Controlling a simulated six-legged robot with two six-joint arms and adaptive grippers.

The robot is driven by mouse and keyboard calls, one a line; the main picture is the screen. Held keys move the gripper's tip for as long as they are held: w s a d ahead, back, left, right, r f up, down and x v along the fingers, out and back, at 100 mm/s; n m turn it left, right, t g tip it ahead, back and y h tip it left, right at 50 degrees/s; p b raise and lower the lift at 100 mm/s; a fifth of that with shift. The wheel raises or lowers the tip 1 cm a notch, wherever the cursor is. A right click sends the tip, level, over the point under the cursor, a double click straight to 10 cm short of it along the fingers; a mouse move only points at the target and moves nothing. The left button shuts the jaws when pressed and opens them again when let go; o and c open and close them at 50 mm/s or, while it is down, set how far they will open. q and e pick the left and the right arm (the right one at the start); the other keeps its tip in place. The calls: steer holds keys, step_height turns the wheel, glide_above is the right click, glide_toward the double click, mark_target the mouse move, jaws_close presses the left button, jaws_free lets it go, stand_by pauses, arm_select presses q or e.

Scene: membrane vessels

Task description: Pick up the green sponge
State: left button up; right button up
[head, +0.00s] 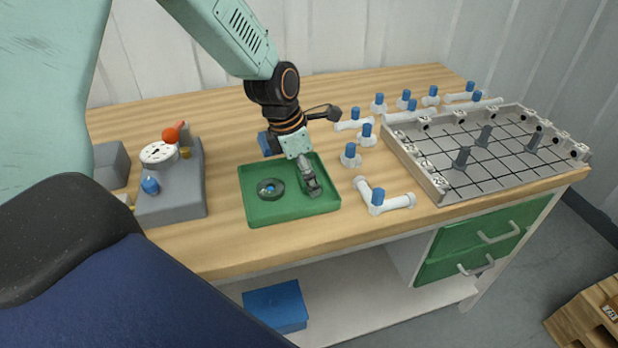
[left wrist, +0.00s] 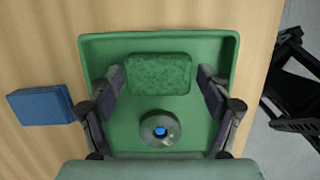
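The green sponge (left wrist: 158,73), a speckled rounded block, lies in the green tray (left wrist: 225,115) in the left wrist view. In the head view I cannot make it out; my gripper covers that part of the tray (head: 262,217). My left gripper (left wrist: 160,80) is open, with one finger on each side of the sponge and a gap to each. In the head view the left gripper (head: 311,182) points down over the right part of the tray. I cannot tell its exact height above the sponge. My right gripper is in neither view.
A dark ring with a blue centre (left wrist: 160,130) lies in the tray beside the sponge. A blue block (left wrist: 40,105) is outside the tray. White fittings with blue caps (head: 377,198) stand to the right, before a grey gridded box (head: 450,193). A grey gauge unit (head: 175,205) stands left.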

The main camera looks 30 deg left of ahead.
arm_select(q)
steer(key=shift+d+r, duration=0.1)
steer(key=shift+d, duration=0.05)
steer(key=c, duration=0.3)
steer(key=shift+a, duration=0.2)
steer(key=shift+c, duration=1.4)
steer(key=shift+r, duration=0.4)
step_height(320, 180, up, 8)
steer(key=shift+r+p, duration=0.25)
steer(key=shift+p, duration=0.95)
steer(key=shift+w+r, duration=0.15)
steer(key=shift+r, duration=0.05)
